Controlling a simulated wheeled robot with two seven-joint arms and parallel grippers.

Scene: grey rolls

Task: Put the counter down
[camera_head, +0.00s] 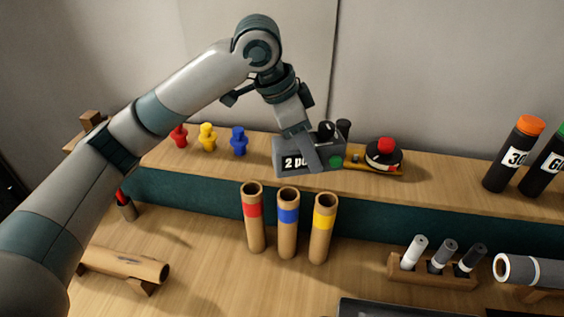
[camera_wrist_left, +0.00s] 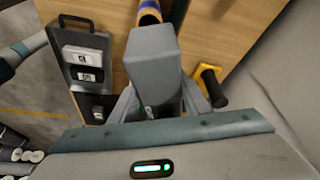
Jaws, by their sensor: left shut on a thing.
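The counter (camera_head: 288,163) is a grey box with a white-on-black display, partly covered, and a green button at its right. It is at the raised wooden shelf, behind the upright tubes. My left gripper (camera_head: 312,158) comes down over it from above and is shut on it. A finger covers part of its front. I cannot tell whether its underside touches the shelf. In the left wrist view a grey block (camera_wrist_left: 152,55) lies ahead of the fingers; I cannot tell which face of the counter this is, if any. My right gripper is not in view.
Red (camera_head: 179,136), yellow (camera_head: 207,137) and blue (camera_head: 239,141) pieces stand left on the shelf (camera_head: 440,172). A red-topped stamp-like thing (camera_head: 384,152) sits close right. Three banded tubes (camera_head: 288,225) stand in front. Tall black bottles (camera_head: 512,155) stand far right.

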